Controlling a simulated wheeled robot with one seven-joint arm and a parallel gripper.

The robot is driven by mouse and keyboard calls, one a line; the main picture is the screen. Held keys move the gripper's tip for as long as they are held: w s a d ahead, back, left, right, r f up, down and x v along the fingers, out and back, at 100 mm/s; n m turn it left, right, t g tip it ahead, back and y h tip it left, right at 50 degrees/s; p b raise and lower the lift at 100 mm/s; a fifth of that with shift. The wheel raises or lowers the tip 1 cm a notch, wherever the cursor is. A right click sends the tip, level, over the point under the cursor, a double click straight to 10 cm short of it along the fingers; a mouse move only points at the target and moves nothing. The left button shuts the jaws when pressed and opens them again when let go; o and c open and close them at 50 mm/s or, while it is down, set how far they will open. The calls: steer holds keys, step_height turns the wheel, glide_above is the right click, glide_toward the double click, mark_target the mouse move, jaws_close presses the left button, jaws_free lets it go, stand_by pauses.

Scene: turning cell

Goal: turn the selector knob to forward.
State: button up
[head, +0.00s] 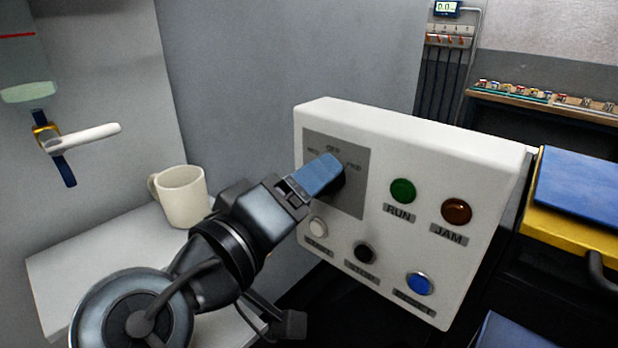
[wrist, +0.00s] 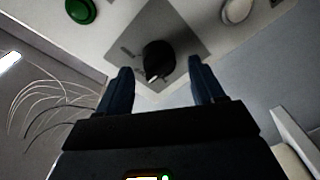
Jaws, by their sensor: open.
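The selector knob (wrist: 158,56) is black and round with a small white mark, on a grey square plate (head: 352,200) of a white control box (head: 457,165). In the wrist view the mark is at the knob's lower edge; I cannot read which label it faces. In the head view the plate has small labels, the right one seeming to read FWD, and my gripper hides most of the knob. My gripper (head: 322,172) is open, its blue fingers (wrist: 160,66) on either side of the knob in the wrist view. Contact cannot be seen.
The box also bears a green RUN light (head: 403,191), an amber JAM light (head: 456,211), and white (head: 318,227), black (head: 364,252) and blue (head: 419,283) buttons. A cream mug (head: 183,197) stands on a ledge at left. A yellow-and-blue unit (head: 575,225) is close at right.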

steer(key=shift+w+d, duration=0.25)
steer(key=shift+w, duration=0.15)
steer(key=shift+c, duration=0.2)
steer(key=c, duration=1)
steer(key=shift+f+b, duration=0.15)
steer(key=shift+b, duration=0.35)
steer(key=m+b, duration=0.5)
steer(key=b, duration=0.3)
steer(key=m+h+b, duration=0.1)
steer(key=m+b, duration=0.4)
steer(key=b, duration=0.2)
steer(key=shift+s+t+b, duration=0.1)
steer(key=shift+t+b, duration=0.2)
steer(key=shift+b, duration=0.1)
steer(key=shift+m, duration=0.4)
